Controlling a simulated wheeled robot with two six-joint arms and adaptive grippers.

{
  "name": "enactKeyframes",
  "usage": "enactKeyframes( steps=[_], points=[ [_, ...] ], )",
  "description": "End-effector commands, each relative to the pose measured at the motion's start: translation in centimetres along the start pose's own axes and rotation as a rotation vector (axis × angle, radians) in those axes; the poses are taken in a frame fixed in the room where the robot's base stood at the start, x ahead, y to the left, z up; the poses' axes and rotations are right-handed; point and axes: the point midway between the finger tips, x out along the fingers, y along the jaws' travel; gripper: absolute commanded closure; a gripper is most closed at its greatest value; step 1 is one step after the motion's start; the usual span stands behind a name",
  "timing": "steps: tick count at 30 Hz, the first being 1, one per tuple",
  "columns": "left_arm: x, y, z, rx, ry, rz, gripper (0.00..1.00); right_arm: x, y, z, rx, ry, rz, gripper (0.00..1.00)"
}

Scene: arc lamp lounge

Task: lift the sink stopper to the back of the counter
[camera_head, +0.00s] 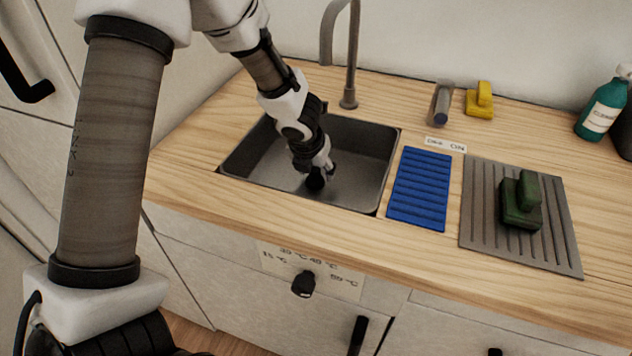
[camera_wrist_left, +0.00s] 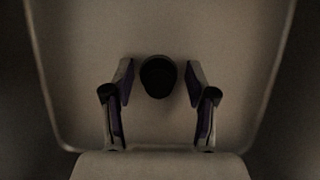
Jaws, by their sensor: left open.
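The sink stopper (camera_wrist_left: 158,76) is a dark round piece in the sink; in the head view its dark top (camera_head: 315,183) shows just below my gripper. My left gripper (camera_head: 322,172) reaches down into the grey sink basin (camera_head: 358,150). In the left wrist view the two fingers of my left gripper (camera_wrist_left: 158,88) stand apart on either side of the stopper, with a gap on each side. The back of the counter (camera_head: 400,95) is bare wood between the faucet and the wall side. My right gripper is not in view.
A faucet (camera_head: 349,97) rises behind the sink. Right of the sink lie a blue ribbed mat (camera_head: 420,185) and a grey grooved board (camera_head: 480,215) bearing a green block (camera_head: 520,205). A yellow object (camera_head: 480,102), a grey cylinder (camera_head: 442,103) and a green bottle (camera_head: 602,108) stand behind.

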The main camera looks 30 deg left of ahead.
Motion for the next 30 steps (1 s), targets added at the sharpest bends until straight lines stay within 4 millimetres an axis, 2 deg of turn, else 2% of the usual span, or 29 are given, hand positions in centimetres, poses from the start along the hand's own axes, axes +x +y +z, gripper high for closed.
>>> enactKeyframes(
  steps=[3,4,6,8,9,20,25,30],
  points=[
    [-0.2,0.0,0.1,0.0,-0.001,0.0,0.43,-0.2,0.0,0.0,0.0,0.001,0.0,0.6],
    [-0.2,0.0,0.1,0.0,-0.001,0.0,0.47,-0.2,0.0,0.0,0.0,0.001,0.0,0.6],
    [-0.2,0.0,0.1,0.001,0.0,0.0,0.71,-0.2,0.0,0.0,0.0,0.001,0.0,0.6],
    [-0.2,0.0,0.1,0.001,0.0,0.0,0.93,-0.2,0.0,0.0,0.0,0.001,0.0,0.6],
    [-0.2,0.0,0.1,0.001,0.0,0.0,1.0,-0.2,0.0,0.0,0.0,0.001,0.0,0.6],
    [-0.3,0.0,0.1,0.001,0.0,0.0,1.0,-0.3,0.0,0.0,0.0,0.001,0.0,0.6],
    [-1.9,0.0,0.8,0.0,-0.001,0.0,1.0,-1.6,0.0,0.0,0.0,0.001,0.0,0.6],
    [-1.3,2.9,0.5,-0.006,0.0,-0.004,1.0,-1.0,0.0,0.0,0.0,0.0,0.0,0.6]
  ],
)
